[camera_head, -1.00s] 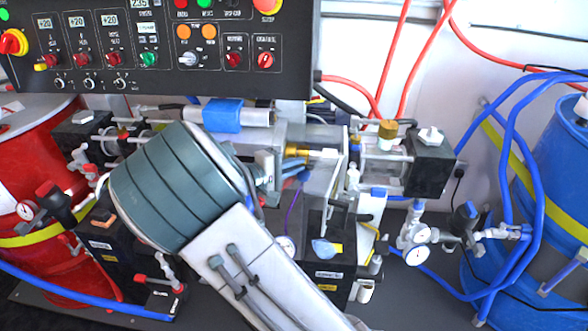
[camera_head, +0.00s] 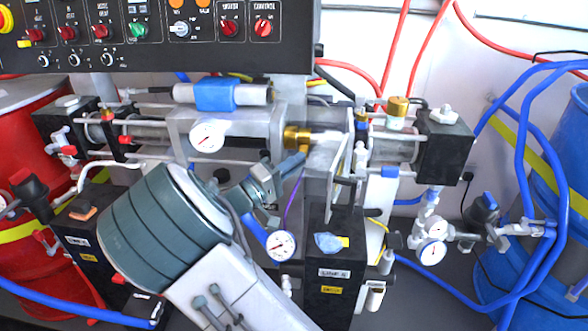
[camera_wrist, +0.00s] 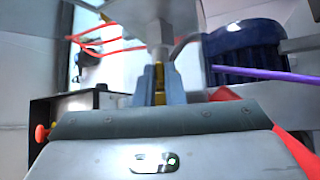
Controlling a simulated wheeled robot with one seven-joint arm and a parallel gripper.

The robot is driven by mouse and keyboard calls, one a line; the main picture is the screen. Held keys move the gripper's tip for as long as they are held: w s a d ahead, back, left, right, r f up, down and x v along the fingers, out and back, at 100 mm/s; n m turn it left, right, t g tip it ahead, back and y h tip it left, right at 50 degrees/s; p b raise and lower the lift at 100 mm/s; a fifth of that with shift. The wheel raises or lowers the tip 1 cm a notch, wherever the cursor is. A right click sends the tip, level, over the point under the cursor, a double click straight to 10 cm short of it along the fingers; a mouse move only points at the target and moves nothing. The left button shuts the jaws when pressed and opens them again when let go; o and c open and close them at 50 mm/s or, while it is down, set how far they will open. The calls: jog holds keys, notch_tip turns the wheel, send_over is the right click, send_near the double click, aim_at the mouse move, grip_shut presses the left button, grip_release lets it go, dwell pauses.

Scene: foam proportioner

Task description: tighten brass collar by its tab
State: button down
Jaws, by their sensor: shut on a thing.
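The brass collar (camera_head: 292,137) sits on the rod in the middle of the machine, right of the grey block with a dial gauge. My gripper (camera_head: 298,164) reaches up to it from the lower left, with its blue-grey fingers just below the collar. In the wrist view my gripper (camera_wrist: 161,88) is shut on a narrow brass strip, the collar's tab (camera_wrist: 160,72). The tab is mostly hidden between the fingers. The rest of the collar is hard to make out in the wrist view.
A control panel (camera_head: 160,45) hangs above the machine. A red drum (camera_head: 25,110) stands left and a blue drum (camera_head: 575,210) right, with hoses between. A clear plate (camera_head: 340,180) stands just right of my gripper. A pressure gauge (camera_head: 281,245) is below it.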

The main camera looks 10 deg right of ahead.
jog(key=shift+f, duration=0.1)
dwell(0.4)
jog(key=c, duration=1.5)
grip_release()
jog(key=p+v, duration=0.1)
jog(key=v, duration=1.3)
jog(key=shift+w+f, duration=0.1)
jog(key=shift+w, duration=0.05)
